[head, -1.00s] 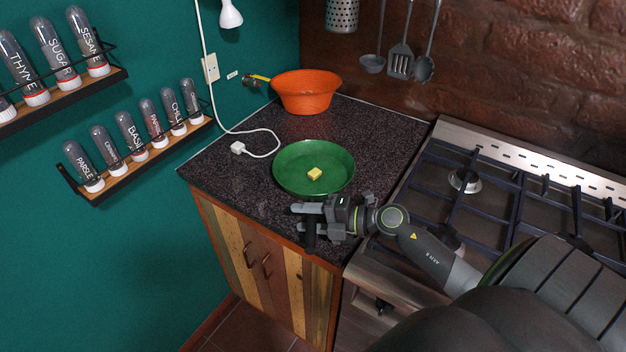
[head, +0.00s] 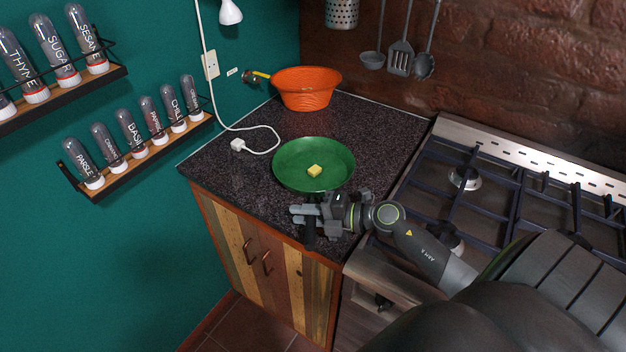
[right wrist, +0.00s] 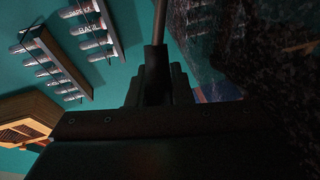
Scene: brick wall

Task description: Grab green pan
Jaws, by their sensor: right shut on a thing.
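The green pan (head: 290,174) is round and shallow and sits on the dark speckled counter, with a small yellow cube (head: 314,170) inside it. My right gripper (head: 308,217) is at the pan's near side, by the counter's front edge. It is shut on the pan's dark handle (head: 310,238), whose end shows below the fingers. In the right wrist view a dark rod (right wrist: 156,72), which looks like the handle, stands up between dark gripper parts. The fingers hide most of the handle. My left gripper is not in view.
An orange bowl (head: 306,92) stands at the counter's back. A white cable and plug (head: 238,145) lie left of the pan. The stove (head: 500,190) with raised grates is on the right. Spice shelves (head: 140,160) hang on the green wall at left. Utensils (head: 400,58) hang behind.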

